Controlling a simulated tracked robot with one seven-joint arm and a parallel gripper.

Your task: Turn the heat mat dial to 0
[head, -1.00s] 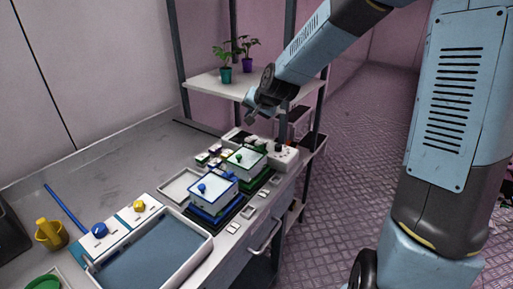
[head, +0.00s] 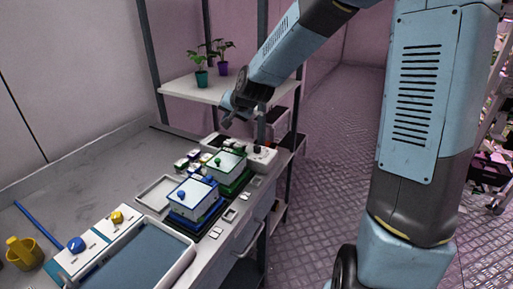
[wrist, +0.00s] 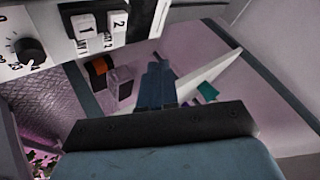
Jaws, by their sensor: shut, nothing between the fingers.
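A white control box (head: 264,160) with dark knobs stands at the far end of the bench. In the wrist view a black round dial (wrist: 30,51) with numbers printed around it sits at the upper left. A white pointer mark shows on it, but I cannot read its setting surely. Beside it are two switches (wrist: 98,26) marked 1 and 2. My gripper (wrist: 156,66) is shut and empty, pointing toward the box and apart from the dial. In the head view my gripper (head: 261,138) hangs close above the box, its tips hard to make out.
A blue knob (head: 75,245) and a yellow knob (head: 117,217) sit beside a shallow blue-grey tray (head: 190,252). Blue and green lidded boxes (head: 193,194) stand near the control box. A shelf (head: 180,88) with potted plants rises behind. The bench's left part is mostly clear.

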